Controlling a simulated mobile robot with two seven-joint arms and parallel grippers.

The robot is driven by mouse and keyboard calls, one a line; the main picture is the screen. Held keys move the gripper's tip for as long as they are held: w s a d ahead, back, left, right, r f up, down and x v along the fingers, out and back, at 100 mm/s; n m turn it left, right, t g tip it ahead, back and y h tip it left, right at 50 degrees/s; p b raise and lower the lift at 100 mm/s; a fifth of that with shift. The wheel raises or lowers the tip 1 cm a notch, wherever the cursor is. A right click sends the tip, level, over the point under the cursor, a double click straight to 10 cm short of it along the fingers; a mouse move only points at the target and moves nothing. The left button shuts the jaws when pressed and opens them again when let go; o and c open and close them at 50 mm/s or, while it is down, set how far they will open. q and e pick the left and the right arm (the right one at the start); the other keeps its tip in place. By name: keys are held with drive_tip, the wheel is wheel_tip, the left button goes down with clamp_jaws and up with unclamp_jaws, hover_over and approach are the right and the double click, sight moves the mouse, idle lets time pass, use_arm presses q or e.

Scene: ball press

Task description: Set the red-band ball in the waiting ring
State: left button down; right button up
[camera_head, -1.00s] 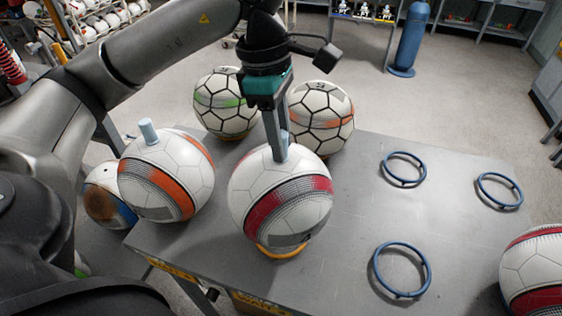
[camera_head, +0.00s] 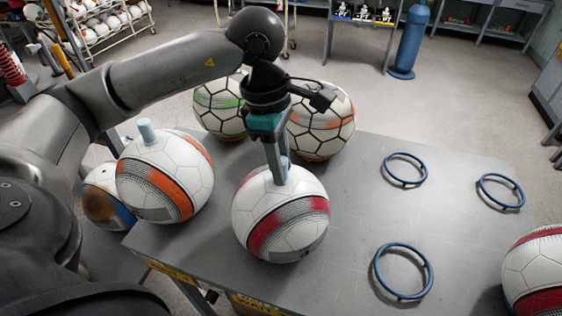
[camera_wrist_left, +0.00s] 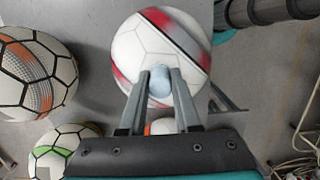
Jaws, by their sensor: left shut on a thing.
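The red-band ball (camera_head: 280,235), white with a red and grey band, is upright at the table's near middle. My left gripper (camera_head: 281,175) points down from above and is shut on the light-blue peg on top of the ball. The left wrist view also shows the ball (camera_wrist_left: 135,50), with the peg (camera_wrist_left: 160,82) between the two fingers. The yellow waiting ring is hidden beneath the ball. The ball is low over that spot; whether it touches the ring or table I cannot tell. My right gripper is not in view.
An orange-band ball (camera_head: 165,180) stands close on the left. Green-marked (camera_head: 220,112) and orange-marked (camera_head: 322,130) balls stand behind. Three blue rings (camera_head: 403,271) lie empty on the right of the grey table (camera_head: 350,215). Another red-marked ball (camera_head: 535,275) is at the right edge.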

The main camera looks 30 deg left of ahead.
use_arm(q)
drive_tip(key=c, duration=0.6)
unclamp_jaws()
drive_tip(key=shift+r, duration=0.1)
drive_tip(key=shift+r+p, duration=0.5)
drive_tip(key=shift+p, duration=0.15)
drive_tip(key=r, duration=0.3)
drive_tip(key=a+r, duration=0.1)
drive_tip(key=r, duration=0.7)
drive_tip(key=shift+s+a+r, duration=0.2)
drive_tip(key=shift+a, duration=0.15)
